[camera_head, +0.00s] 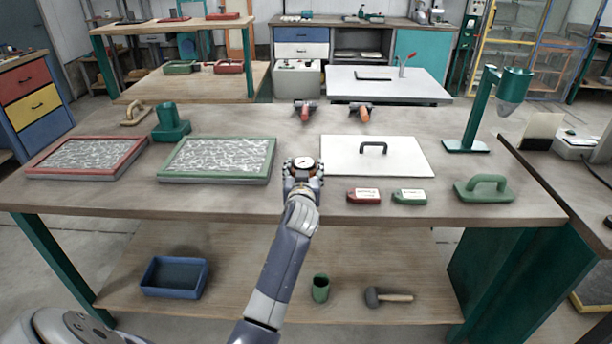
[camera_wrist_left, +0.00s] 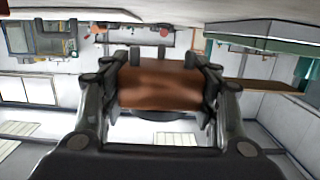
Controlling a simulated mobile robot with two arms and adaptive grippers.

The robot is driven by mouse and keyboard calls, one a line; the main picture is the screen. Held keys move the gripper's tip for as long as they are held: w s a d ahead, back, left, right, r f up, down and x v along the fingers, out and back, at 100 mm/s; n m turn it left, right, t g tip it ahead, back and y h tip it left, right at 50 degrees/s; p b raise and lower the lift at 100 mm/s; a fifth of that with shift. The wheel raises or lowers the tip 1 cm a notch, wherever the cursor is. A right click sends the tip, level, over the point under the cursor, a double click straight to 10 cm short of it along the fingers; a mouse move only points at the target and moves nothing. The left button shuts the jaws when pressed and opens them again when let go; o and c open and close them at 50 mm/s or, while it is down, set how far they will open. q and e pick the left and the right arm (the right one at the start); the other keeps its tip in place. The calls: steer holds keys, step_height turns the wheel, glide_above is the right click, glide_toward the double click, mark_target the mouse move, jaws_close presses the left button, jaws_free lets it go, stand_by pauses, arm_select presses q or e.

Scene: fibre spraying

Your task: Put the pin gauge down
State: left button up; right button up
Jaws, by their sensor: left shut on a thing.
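The pin gauge (camera_head: 304,163) shows a round white dial with a dark rim in the head view. My left gripper (camera_head: 302,176) is shut on it above the front middle of the workbench, between the green-framed panel and the white board. In the left wrist view my left gripper (camera_wrist_left: 160,92) holds the gauge's copper-brown body (camera_wrist_left: 158,84) between its two fingers, with a dark round part below it. I cannot tell whether the gauge touches the bench top. My right gripper is not in view.
On the workbench (camera_head: 235,201) are the green-framed panel (camera_head: 212,180), white board (camera_head: 345,165), red block (camera_head: 363,196), green block (camera_head: 409,197) and green float (camera_head: 484,188). A green stand (camera_head: 483,115) rises at the right. Bare bench shows along the front edge.

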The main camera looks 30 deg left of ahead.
arm_select(q)
steer(key=shift+w+a+r, duration=0.1)
steer(key=shift+w+a, duration=0.1)
steer(key=shift+w, duration=0.4)
steer(key=shift+w+f, duration=0.15)
steer(key=shift+f, duration=0.45)
steer(key=shift+w+f, duration=0.15)
steer(key=shift+f, duration=0.9)
steer(key=shift+f, duration=0.25)
steer(key=o, duration=1.2)
